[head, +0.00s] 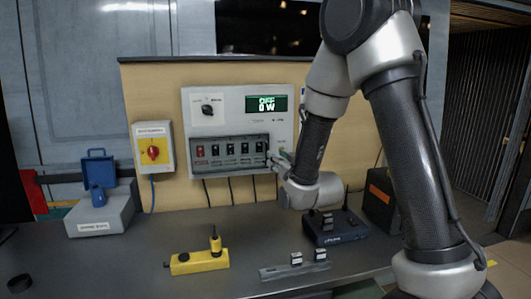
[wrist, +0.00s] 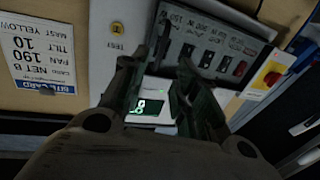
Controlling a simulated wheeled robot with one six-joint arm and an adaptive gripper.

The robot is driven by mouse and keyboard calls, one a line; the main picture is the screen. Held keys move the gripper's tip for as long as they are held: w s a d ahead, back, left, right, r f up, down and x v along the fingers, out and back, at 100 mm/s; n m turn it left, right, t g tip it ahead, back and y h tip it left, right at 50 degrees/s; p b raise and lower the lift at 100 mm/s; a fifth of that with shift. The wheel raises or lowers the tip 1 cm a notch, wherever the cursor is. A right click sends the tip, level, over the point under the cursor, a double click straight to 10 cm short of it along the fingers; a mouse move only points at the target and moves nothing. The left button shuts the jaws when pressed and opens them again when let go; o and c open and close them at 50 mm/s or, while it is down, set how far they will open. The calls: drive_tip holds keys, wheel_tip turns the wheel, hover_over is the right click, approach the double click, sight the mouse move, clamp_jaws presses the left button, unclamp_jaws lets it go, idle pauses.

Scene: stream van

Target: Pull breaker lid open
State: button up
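The breaker box (head: 230,152) is a grey-framed row of switches low on a white wall panel (head: 190,113). One switch is red and the others are dark. It also shows in the wrist view (wrist: 210,50), turned and at the upper right. Its lid cannot be told apart clearly from the frame; the switches are visible. My gripper (head: 275,158) is at the box's right end, close to the panel. In the wrist view, my gripper's two fingers (wrist: 158,75) stand apart, with the box's end edge just beyond the tips. Contact cannot be told.
A yellow box with a red knob (head: 153,150) is left of the panel. On the counter are a grey case (head: 100,218), a yellow device (head: 198,262), a grey strip (head: 293,268) and a black unit (head: 335,232).

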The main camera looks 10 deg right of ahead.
drive_tip(key=w+a, duration=0.1)
drive_tip(key=w, duration=0.6)
drive_tip(key=shift+w+a, duration=0.2)
drive_tip(key=shift+w, duration=0.05)
drive_tip(key=shift+r, duration=0.1)
clamp_jaws()
